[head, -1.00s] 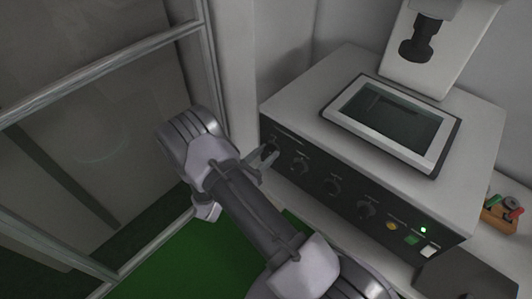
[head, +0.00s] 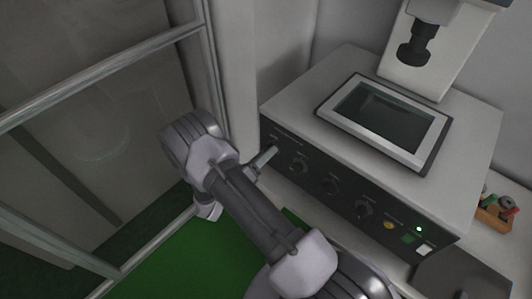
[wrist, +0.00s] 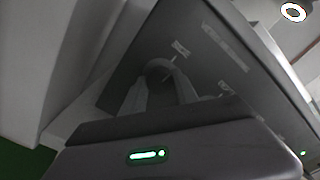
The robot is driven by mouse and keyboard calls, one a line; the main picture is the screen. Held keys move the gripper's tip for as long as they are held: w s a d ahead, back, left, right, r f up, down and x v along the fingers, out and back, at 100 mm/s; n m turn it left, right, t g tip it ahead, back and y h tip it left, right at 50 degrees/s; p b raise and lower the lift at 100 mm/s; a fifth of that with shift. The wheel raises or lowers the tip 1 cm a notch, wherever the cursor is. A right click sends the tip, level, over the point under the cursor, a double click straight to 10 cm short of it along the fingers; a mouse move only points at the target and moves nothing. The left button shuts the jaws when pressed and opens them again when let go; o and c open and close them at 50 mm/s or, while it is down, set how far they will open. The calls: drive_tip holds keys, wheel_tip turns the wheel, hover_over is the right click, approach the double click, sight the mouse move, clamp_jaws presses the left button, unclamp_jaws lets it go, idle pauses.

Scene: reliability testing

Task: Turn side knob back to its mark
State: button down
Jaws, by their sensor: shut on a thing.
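The machine's dark front panel carries a row of round black knobs. The side knob (head: 271,146) is the leftmost, close to the panel's left edge, and is mostly covered by my fingers. My gripper (head: 265,157) is at this knob and shut on it. In the wrist view my gripper (wrist: 165,90) reaches up to the dark panel (wrist: 225,75), just below a small white label (wrist: 181,48). The knob's pointer and its mark cannot be made out.
Other knobs (head: 298,166) sit to the right along the panel, then a yellow button (head: 389,225) and a lit green lamp (head: 419,229). A screen (head: 385,120) tops the machine. A glazed frame (head: 100,75) stands left. A small rack with coloured items (head: 497,213) is at right.

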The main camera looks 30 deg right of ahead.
drive_tip(key=shift+n, duration=0.6)
drive_tip(key=c, duration=0.9)
unclamp_jaws()
drive_tip(key=shift+c, duration=0.2)
drive_tip(key=shift+a, duration=0.15)
drive_tip(key=p+v, duration=0.2)
drive_tip(key=v, duration=1.5)
drive_tip(key=shift+s, duration=0.1)
